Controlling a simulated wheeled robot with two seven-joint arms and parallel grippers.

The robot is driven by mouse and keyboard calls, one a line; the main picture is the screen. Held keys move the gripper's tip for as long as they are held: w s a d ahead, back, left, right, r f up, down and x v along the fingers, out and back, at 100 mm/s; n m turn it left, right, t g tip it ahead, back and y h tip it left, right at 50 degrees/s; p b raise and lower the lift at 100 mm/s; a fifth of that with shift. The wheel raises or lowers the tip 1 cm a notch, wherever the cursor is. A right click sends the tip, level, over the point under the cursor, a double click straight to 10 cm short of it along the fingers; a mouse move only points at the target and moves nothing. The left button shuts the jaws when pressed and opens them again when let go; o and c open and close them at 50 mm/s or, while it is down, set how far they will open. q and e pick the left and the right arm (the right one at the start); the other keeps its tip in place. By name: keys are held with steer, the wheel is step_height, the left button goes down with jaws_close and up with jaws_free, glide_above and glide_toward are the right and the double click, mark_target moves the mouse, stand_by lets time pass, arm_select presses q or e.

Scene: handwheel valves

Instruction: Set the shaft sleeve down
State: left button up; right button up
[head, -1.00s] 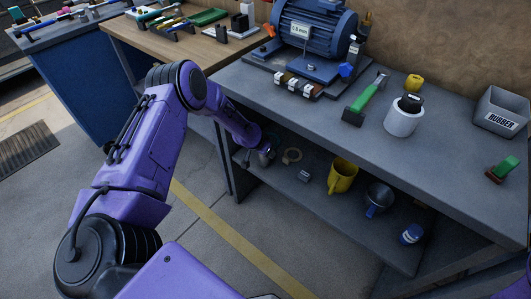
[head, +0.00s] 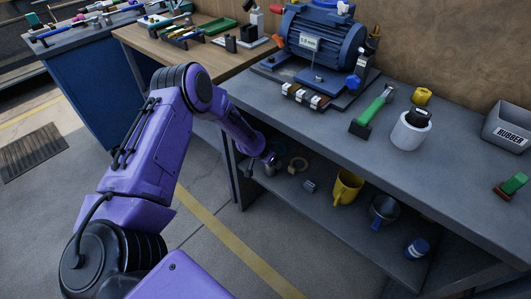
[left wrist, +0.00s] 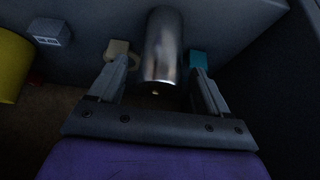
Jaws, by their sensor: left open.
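The shaft sleeve (left wrist: 163,45), a shiny metal cylinder, shows in the left wrist view between the two fingers of my left gripper (left wrist: 160,68). The fingers are spread, with dark gaps on both sides of the sleeve, so the gripper is open around it and not clamped. In the head view my left gripper (head: 268,158) is at the left end of the workbench's lower shelf (head: 330,215), where the sleeve is mostly hidden. Whether the sleeve's base rests fully on the shelf cannot be told. My right gripper is not in view.
The benchtop (head: 340,130) overhangs the gripper. A bench leg (head: 234,175) is close left.

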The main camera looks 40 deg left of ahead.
arm_select(q)
steer(key=p+v, duration=0.2)
steer(key=v, duration=0.8)
steer(key=s+d+f+n+g, duration=0.1)
steer(key=s+d+f+n, duration=0.1)
steer(key=s+d+f, duration=0.3)
steer(key=s+d+f+n, duration=0.1)
steer(key=s+f, duration=0.1)
steer(key=s, duration=0.5)
steer(key=s+d+f+n+g, duration=0.1)
steer(key=s+d+f+n, duration=0.1)
steer(key=s+d+f, duration=0.3)
steer(key=s+a+n+y, duration=0.1)
steer(key=s+y, duration=0.1)
steer(key=s, duration=0.5)
steer(key=s+a+r+n+y, duration=0.1)
steer(key=s+a, duration=0.1)
steer(key=s, duration=0.6)
steer(key=shift+s+r+n+g+y, duration=0.2)
steer(key=shift+r+n+g+y, duration=0.1)
steer(key=shift+g+y, duration=0.1)
step_height(320, 180, up, 6)
steer(key=p, duration=0.6)
steer(key=shift+r, duration=0.15)
